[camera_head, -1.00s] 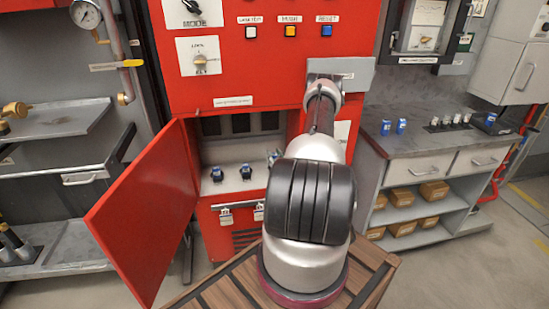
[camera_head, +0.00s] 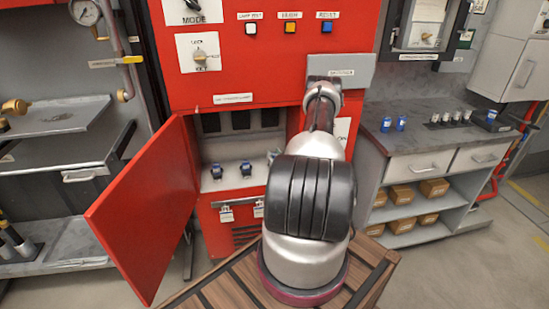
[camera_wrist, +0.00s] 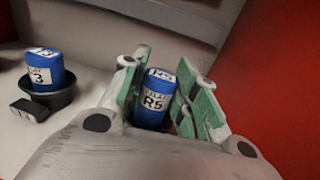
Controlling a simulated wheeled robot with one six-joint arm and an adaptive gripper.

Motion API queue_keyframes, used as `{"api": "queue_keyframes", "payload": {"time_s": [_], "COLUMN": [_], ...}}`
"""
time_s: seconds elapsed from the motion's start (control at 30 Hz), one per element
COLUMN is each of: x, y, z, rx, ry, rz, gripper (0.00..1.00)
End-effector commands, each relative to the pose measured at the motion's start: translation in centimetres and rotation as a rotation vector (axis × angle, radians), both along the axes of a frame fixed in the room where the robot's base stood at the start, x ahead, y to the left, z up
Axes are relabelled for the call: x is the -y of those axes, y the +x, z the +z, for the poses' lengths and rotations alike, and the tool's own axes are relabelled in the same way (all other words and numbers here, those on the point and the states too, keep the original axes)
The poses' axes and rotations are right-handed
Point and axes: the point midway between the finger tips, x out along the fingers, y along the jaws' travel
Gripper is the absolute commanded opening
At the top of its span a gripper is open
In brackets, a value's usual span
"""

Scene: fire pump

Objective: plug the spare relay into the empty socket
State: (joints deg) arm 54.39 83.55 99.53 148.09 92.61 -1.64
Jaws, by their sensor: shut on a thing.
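In the wrist view my gripper (camera_wrist: 158,95) is shut on a blue relay (camera_wrist: 154,102) with a white label reading R5. The green-padded fingers stand on both sides of it. In the head view two blue-topped relays (camera_head: 216,170) (camera_head: 246,168) stand on the ledge inside the open red cabinet.
The red cabinet door (camera_head: 145,208) stands open to the left. A red wall (camera_wrist: 275,75) is close right of my gripper.

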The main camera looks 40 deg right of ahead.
Motion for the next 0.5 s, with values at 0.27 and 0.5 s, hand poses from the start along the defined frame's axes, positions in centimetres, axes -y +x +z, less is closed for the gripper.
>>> {"api": "queue_keyframes", "payload": {"time_s": [0.27, 0.5], "x": [0.0, 0.0], "y": [0.0, 0.0], "z": [-0.3, -1.0], "rx": [0.0, -0.001], "ry": [0.0, 0.0], "rz": [0.0, 0.0], "gripper": [0.05, 0.05]}}
